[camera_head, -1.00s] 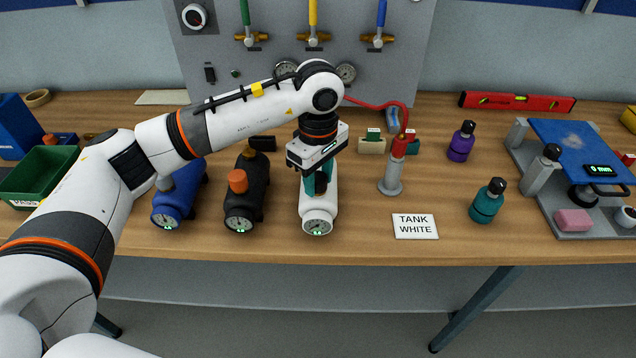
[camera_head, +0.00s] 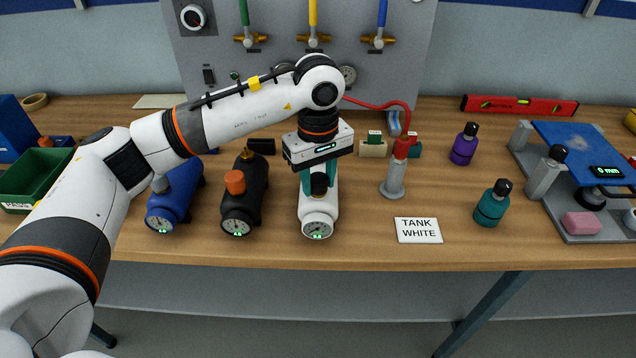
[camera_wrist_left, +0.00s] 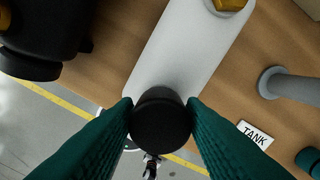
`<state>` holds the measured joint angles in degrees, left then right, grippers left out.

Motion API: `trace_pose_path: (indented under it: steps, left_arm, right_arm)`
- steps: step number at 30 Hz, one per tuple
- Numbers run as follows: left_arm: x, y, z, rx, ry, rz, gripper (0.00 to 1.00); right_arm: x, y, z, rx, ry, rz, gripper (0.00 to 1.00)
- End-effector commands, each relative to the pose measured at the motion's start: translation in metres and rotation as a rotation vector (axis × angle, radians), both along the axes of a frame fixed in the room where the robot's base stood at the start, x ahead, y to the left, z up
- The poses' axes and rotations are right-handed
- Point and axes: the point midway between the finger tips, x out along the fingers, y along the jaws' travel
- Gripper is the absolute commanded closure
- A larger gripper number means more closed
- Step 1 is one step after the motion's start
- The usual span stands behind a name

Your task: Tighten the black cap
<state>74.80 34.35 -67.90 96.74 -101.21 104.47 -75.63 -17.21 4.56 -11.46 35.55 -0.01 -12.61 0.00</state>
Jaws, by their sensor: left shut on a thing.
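The white tank (camera_head: 318,214) lies on the bench with its round gauge facing the front edge. The black cap (camera_wrist_left: 160,122) sits on top of the white tank, which also shows in the left wrist view (camera_wrist_left: 190,50). My left gripper (camera_head: 318,184) points down over the tank with its teal fingers on either side of the black cap. It is shut on the cap, as the left wrist view also shows (camera_wrist_left: 160,115). In the head view the fingers partly hide the cap. My right gripper is not in view.
A black tank (camera_head: 243,200) with an orange cap and a blue tank (camera_head: 174,200) stand to the left. A sign reading TANK WHITE (camera_head: 418,230) and a grey pump (camera_head: 395,180) are to the right. A teal bottle (camera_head: 490,207) stands farther right.

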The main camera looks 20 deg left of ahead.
Motion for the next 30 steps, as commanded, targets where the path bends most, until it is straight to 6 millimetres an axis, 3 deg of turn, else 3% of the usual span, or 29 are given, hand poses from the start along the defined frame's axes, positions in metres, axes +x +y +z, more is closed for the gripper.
trace_pose_path:
  steps: [12,25,30]
  left_arm:
    - [0.0,0.0,-0.003,0.001,0.001,-0.307,0.87]
    - [0.0,0.0,-0.002,0.001,0.002,-0.365,0.87]
    - [0.0,0.0,-0.004,0.001,-0.001,-0.515,0.87]
  right_arm:
    - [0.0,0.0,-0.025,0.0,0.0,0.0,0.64]
    - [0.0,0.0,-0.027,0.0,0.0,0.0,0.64]
    - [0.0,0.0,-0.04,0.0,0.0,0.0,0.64]
